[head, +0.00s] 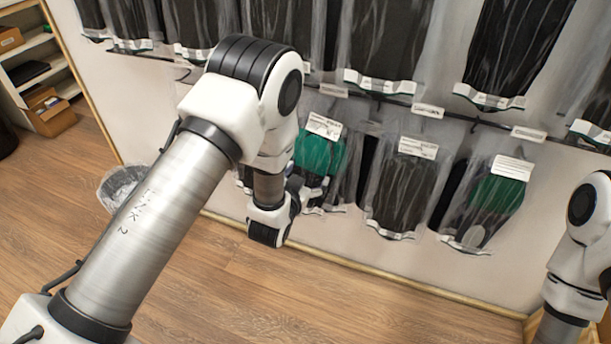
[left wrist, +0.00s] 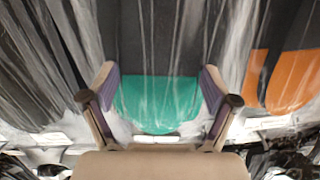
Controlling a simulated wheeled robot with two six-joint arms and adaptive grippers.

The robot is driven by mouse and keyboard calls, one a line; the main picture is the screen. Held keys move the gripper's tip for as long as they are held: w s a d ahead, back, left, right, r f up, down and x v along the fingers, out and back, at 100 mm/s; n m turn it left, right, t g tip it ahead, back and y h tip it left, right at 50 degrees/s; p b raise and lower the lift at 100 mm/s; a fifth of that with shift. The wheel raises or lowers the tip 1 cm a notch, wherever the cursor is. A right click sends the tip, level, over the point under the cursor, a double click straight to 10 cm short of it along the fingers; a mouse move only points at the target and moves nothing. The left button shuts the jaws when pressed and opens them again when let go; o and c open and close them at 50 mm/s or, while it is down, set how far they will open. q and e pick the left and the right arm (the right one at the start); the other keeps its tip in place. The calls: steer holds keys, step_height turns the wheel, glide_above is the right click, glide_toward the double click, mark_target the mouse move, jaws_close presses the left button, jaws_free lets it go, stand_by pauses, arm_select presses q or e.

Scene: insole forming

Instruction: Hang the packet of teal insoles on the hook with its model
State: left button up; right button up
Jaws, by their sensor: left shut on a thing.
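A clear packet of dark insoles with a teal part (head: 320,155) is by the wall rack, just behind and right of my left wrist. Its white label is at the top. In the left wrist view the teal part of the packet (left wrist: 158,104) lies between the two fingers of my left gripper (left wrist: 158,85), which is shut on it. In the head view my left gripper (head: 294,190) is partly hidden by my own wrist. Whether the packet's top is on a hook cannot be told. Another teal packet (head: 497,192) hangs at the right. My right gripper is out of view.
Dark insole packets (head: 398,190) hang close beside the teal one, with more in the row above. An orange-and-dark packet (left wrist: 285,80) is to the right in the left wrist view. A bin (head: 120,188) and shelves (head: 35,50) stand at the left.

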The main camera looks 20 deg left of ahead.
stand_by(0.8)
arm_select(q)
steer(key=o, duration=1.1)
steer(key=shift+s, duration=0.1)
